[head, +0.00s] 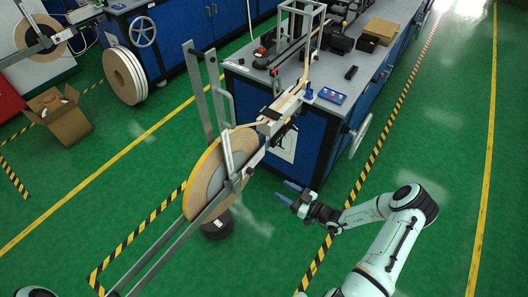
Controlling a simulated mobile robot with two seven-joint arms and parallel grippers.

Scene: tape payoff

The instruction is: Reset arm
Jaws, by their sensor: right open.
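My right gripper (289,192) is in the head view just right of the tape reel, above the green floor. Its blue-grey fingers point left and stand apart, with nothing between them. My right arm (398,232) comes in from the lower right, bent at the elbow. A small pale part of my own body shows at the lower left edge, but no left gripper is in view. The large tape reel (207,178) stands tilted on a grey metal frame (172,250), and its tape runs up to the blue machine (252,100). The gripper appears apart from the reel and frame.
A control panel (332,96) and a cardboard box (380,29) sit on the machine's top. A handwheel (360,136) juts from its right side. An open carton (58,114) and another reel (124,75) stand at the left. Green floor (440,120) is clear at the right.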

